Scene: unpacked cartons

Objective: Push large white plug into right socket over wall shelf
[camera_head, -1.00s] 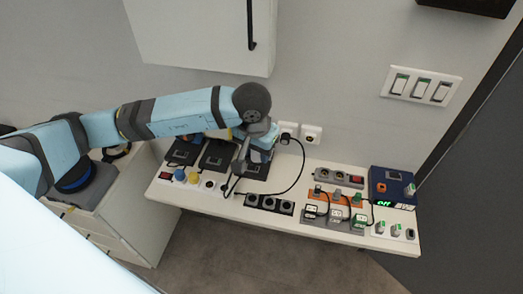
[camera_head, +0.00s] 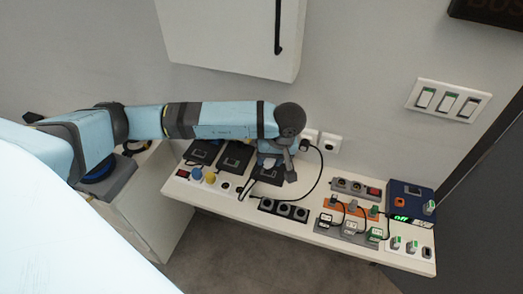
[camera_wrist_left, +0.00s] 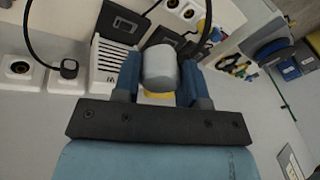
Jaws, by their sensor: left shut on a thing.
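My left gripper (camera_head: 268,158) is above the left half of the wall shelf (camera_head: 232,206), left of the wall sockets in the head view. In the left wrist view, its blue fingers (camera_wrist_left: 160,75) are shut on a thick whitish-grey round plug (camera_wrist_left: 160,66). The head view does not show this plug clearly. Two white sockets sit on the wall above the shelf. The right socket (camera_head: 331,143) looks empty; it also shows empty in the left wrist view (camera_wrist_left: 19,67). The left socket (camera_head: 310,135) has a black plug with a cable in it. The held plug is apart from the right socket. My right gripper is out of view.
The shelf carries black devices (camera_head: 235,157), a black socket strip (camera_head: 283,209), grey adapters (camera_head: 352,226) and a blue box (camera_head: 408,200). A black cable (camera_head: 318,180) loops down from the left socket. A white cabinet (camera_head: 232,35) hangs above; a switch panel (camera_head: 448,100) is at right.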

